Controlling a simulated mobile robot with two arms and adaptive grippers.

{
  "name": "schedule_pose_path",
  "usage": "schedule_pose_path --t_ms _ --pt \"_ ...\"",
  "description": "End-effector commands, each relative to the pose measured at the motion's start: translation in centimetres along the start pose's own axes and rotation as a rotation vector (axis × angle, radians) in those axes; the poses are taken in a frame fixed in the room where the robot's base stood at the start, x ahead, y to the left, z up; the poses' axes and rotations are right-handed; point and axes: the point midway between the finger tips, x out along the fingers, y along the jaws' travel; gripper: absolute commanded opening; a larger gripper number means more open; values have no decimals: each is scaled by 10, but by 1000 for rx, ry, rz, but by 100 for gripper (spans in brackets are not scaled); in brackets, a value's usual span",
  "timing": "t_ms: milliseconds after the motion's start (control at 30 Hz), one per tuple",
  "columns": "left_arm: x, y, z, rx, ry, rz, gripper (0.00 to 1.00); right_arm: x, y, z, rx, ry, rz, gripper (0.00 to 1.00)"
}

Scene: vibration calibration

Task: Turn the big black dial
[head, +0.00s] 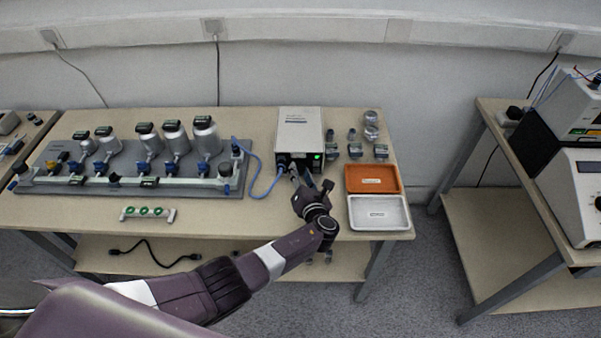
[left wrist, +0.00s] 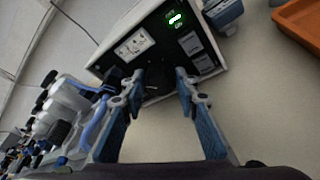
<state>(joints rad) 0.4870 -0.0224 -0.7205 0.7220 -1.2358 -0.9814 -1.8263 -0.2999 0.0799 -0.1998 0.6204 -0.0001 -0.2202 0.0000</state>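A white and black instrument box (head: 299,130) stands on the bench. In the left wrist view its front panel (left wrist: 205,62) shows a meter, a lit green display and labels. A dark shape that looks like the big black dial (left wrist: 154,84) sits low on this panel, partly covered by a finger. My left gripper (head: 312,183) is just in front of the box in the head view. In the left wrist view its fingers (left wrist: 160,75) are spread apart, pointing at the panel around the dial area. Contact with the dial cannot be told. My right gripper is not in view.
An orange tray (head: 372,180) and a white tray (head: 378,213) lie right of my left gripper. A blue cable (head: 258,187) loops left of the box. A rack (head: 215,187) with several metal bottles stands further left. Small fittings (head: 355,151) sit right of the box.

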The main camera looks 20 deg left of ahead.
Motion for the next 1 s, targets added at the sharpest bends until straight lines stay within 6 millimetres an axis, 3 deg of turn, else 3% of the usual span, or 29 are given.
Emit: schedule_pose_path --t_ms 100,567,767,1000 --pt "0 0 0 0 1 0 44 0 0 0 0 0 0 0" --pt "-9 -1 -1 -2 -1 -2 44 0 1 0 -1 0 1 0" --pt "-31 0 -1 -3 0 -2 44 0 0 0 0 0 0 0" --pt "-72 -1 -2 -1 0 -3 44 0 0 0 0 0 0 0"
